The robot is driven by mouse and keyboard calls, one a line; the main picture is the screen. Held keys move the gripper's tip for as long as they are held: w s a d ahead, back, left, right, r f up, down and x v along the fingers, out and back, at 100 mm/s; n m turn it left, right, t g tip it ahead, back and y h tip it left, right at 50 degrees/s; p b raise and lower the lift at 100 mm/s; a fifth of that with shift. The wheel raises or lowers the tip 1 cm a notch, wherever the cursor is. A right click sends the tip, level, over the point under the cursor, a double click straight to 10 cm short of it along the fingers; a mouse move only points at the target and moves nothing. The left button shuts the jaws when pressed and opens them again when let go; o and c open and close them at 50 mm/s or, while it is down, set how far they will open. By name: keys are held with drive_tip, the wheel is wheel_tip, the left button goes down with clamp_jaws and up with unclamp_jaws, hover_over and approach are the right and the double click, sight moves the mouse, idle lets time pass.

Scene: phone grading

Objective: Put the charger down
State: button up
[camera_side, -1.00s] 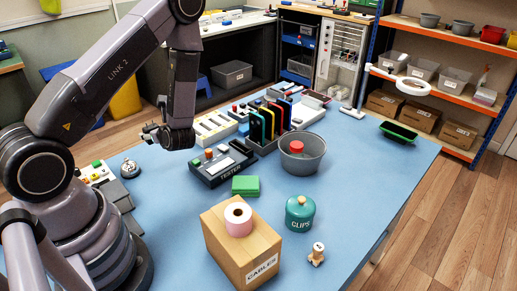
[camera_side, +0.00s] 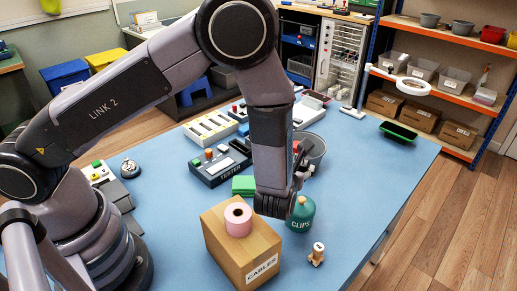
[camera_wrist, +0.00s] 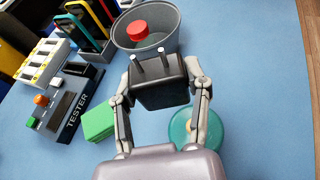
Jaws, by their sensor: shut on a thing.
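In the wrist view my gripper (camera_wrist: 160,90) is shut on the charger (camera_wrist: 160,82), a black block with two metal prongs pointing away from my wrist. The charger is held above the blue table (camera_wrist: 255,100), in front of the grey bucket (camera_wrist: 172,38). The bucket has a red thing (camera_wrist: 138,31) inside. In the side view my gripper (camera_side: 296,180) hangs by the teal clips jar (camera_side: 301,217), and my arm hides most of the charger.
The cardboard cables box (camera_side: 240,250) with a pink roll (camera_side: 238,219) stands at the front. A green block (camera_side: 243,185) and the tester (camera_side: 220,165) lie left of my gripper. A small wooden figure (camera_side: 317,254) stands near the jar.

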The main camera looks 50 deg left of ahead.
drive_tip(key=shift+w+d+f, duration=0.1)
drive_tip(key=shift+w+d, duration=0.1)
drive_tip(key=shift+d, duration=0.35)
drive_tip(key=shift+w+d+f, duration=0.1)
drive_tip(key=shift+w+d, duration=0.1)
drive_tip(key=shift+d, duration=0.3)
drive_tip(key=w+d+f, duration=0.3)
drive_tip(key=w+f, duration=0.1)
drive_tip(key=w, duration=0.4)
hover_over(340, 201)
wheel_tip(340, 201, down, 5)
drive_tip(key=shift+s+f, duration=0.1)
drive_tip(key=shift+w+f, duration=0.2)
drive_tip(key=shift+f, duration=1.45)
drive_tip(key=shift+f, duration=0.15)
drive_tip(key=o, duration=1.1)
drive_tip(key=shift+o, duration=0.2)
